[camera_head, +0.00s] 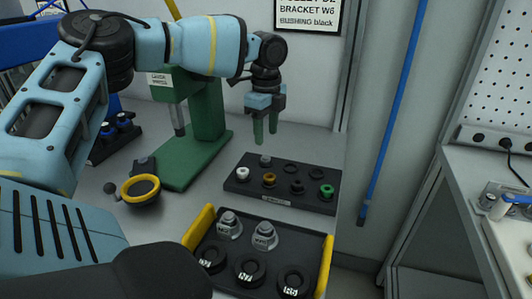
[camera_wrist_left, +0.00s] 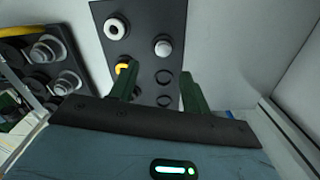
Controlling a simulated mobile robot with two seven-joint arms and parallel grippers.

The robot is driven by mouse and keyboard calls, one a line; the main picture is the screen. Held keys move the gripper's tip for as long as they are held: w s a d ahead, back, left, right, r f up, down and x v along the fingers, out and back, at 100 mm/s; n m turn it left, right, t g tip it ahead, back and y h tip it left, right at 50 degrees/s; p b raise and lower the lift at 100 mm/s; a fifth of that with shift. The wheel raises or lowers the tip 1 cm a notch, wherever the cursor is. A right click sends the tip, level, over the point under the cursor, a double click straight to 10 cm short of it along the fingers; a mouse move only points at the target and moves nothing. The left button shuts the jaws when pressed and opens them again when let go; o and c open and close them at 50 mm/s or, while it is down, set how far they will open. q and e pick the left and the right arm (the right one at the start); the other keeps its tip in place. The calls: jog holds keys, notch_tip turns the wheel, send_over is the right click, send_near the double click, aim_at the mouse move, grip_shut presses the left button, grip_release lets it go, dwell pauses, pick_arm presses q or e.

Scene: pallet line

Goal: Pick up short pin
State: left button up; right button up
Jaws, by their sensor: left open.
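A small light-grey round-topped pin (camera_head: 265,160), which I take for the short pin, stands in the back row of a black holder (camera_head: 235,187). In the left wrist view the pin (camera_wrist_left: 163,46) sits in the holder, a little beyond the fingertips. My left gripper (camera_head: 265,138) points down above the holder's back row, above the pin, with a gap between them. Its two green fingers are apart with nothing between them; they also show in the left wrist view (camera_wrist_left: 158,75). The pin's lower part is hidden in its hole. My right gripper is not in view.
The holder's front row has white (camera_head: 243,174), brass (camera_head: 269,180), black (camera_head: 297,187) and green (camera_head: 327,191) bushings. A yellow-ended tray (camera_head: 327,255) of metal and black parts stands in front. A green press (camera_head: 205,125) stands left. A sign (camera_head: 308,15) hangs behind.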

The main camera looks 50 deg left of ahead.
aim_at(266, 157)
pick_arm(q)
jog(key=shift+w+a+f, duration=0.1)
jog(key=shift+f, duration=1.75)
jog(key=shift+w+a+f, duration=0.1)
jog(key=shift+f, duration=1.75)
jog(key=shift+c, duration=0.4)
grip_shut()
